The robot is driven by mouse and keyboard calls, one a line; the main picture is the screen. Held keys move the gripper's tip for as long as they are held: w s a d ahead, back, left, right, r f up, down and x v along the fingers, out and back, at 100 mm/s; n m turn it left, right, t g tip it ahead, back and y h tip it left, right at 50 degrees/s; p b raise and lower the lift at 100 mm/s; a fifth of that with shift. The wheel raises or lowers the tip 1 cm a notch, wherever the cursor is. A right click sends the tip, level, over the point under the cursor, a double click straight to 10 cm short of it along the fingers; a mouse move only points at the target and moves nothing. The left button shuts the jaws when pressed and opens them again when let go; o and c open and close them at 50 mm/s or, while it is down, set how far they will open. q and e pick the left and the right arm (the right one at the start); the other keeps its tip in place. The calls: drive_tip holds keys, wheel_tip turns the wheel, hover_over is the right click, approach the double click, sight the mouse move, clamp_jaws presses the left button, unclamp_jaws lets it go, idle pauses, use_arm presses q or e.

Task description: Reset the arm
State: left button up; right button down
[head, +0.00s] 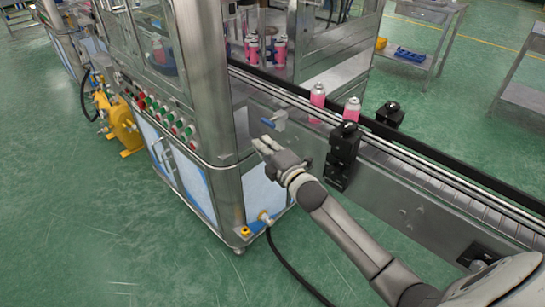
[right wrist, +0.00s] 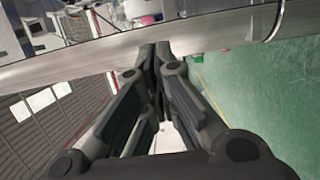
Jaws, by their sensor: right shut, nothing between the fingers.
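My right gripper (head: 263,146) is in front of the conveyor's side, beside the corner of the steel machine. Its fingers are together and hold nothing. In the right wrist view the fingertips (right wrist: 155,50) meet near a steel edge (right wrist: 100,50); I cannot tell whether they touch it. A blue-handled valve (head: 274,121) on the conveyor's side is just beyond the fingertips in the head view. My right arm reaches in from the lower right. My left gripper is not in view.
Pink cans (head: 317,98) stand on the conveyor (head: 440,185), with several more inside the machine (head: 205,80). Black sensor blocks (head: 343,150) jut from the conveyor's side. Red and green buttons (head: 165,125) line the machine's front. Green floor (head: 150,230) is free at lower left.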

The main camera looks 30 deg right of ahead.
drive_tip(key=shift+s+r+b, duration=0.15)
drive_tip(key=shift+s+b, duration=0.15)
drive_tip(key=shift+s, duration=2.4)
drive_tip(key=s+d+f+m+g+h, duration=0.1)
drive_tip(key=s+f+m+g, duration=0.25)
drive_tip(key=f, duration=0.85)
drive_tip(key=s+f+m+g, duration=0.2)
drive_tip(key=s+f, duration=0.3)
drive_tip(key=f, duration=0.7)
drive_tip(key=s+d+f+m+g+h, duration=0.1)
drive_tip(key=s+f+m+g, duration=0.3)
drive_tip(key=f, duration=0.8)
drive_tip(key=s+a+f+m+g, duration=0.1)
drive_tip(key=s+f+m+g, duration=0.1)
drive_tip(key=s+f, duration=0.7)
drive_tip(key=s+a+f+m+g, duration=0.2)
drive_tip(key=s+f, duration=0.5)
drive_tip(key=s, duration=0.4)
drive_tip(key=s+a+f+m+g, duration=0.1)
drive_tip(key=s+f, duration=0.1)
drive_tip(key=s, duration=0.7)
drive_tip(key=s+a+f+m+g, duration=0.2)
drive_tip(key=s+f, duration=0.1)
drive_tip(key=s, duration=0.7)
drive_tip(key=shift+s+f, duration=0.2)
drive_tip(key=shift+f, duration=0.15)
